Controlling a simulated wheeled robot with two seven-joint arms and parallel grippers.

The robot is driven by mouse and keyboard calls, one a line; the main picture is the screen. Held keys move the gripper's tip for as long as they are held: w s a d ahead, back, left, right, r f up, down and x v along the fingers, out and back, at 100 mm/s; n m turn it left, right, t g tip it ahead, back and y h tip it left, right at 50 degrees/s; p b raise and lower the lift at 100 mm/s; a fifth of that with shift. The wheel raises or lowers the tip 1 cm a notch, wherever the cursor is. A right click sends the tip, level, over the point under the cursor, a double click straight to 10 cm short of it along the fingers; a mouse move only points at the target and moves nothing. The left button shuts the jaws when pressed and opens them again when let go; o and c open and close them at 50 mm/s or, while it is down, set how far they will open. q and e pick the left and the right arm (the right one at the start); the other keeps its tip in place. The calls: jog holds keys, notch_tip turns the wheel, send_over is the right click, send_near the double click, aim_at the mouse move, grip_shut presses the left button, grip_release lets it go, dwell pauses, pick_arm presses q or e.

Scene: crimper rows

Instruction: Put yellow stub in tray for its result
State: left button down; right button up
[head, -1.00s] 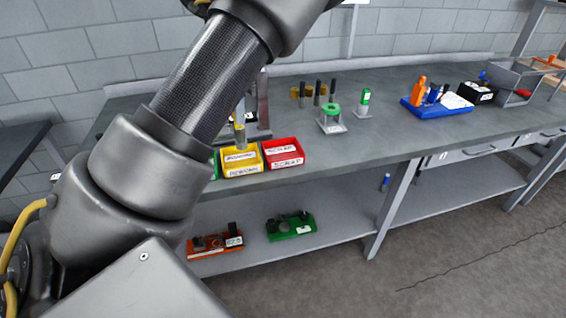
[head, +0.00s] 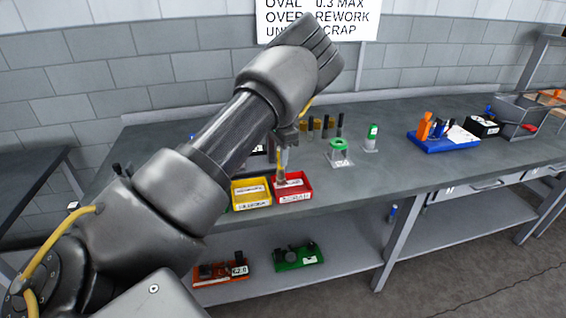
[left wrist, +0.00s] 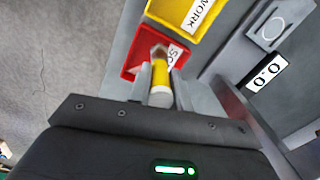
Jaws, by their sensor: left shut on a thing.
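The yellow stub (left wrist: 161,78) is between the fingers of my left gripper (left wrist: 161,88), with a pale end towards the palm and a grey far end. My left gripper (head: 281,172) is shut on it and holds it over the red tray (head: 306,192), whose label is partly covered. The red tray also shows in the left wrist view (left wrist: 131,62), beyond the stub. The yellow tray (head: 252,206), labelled as rework, stands beside it on the left. Whether the stub touches the red tray I cannot tell. My right gripper is out of view.
A wall sign (head: 345,22) reads in part "OVAL 0.3 MAX", "OVER REWORK" and "SCRAP". A stand with a green ring (head: 339,146) and a green-topped piece (head: 373,132) are behind the trays. A blue tray (head: 444,143) is further right. A display reading 0.0 (left wrist: 267,74) lies near the trays.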

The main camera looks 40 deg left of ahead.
pick_arm(q)
jog(key=shift+w+f, duration=0.1)
jog(key=shift+w, duration=0.05)
jog(key=shift+w+f, duration=0.2)
jog(key=shift+f, duration=0.1)
notch_tip(320, 180, down, 2)
jog(key=shift+f+p, duration=0.1)
jog(key=shift+p, duration=0.7)
jog(key=shift+f, duration=0.45)
jog(key=c, duration=1.3)
grip_release()
jog(key=shift+f, duration=0.1)
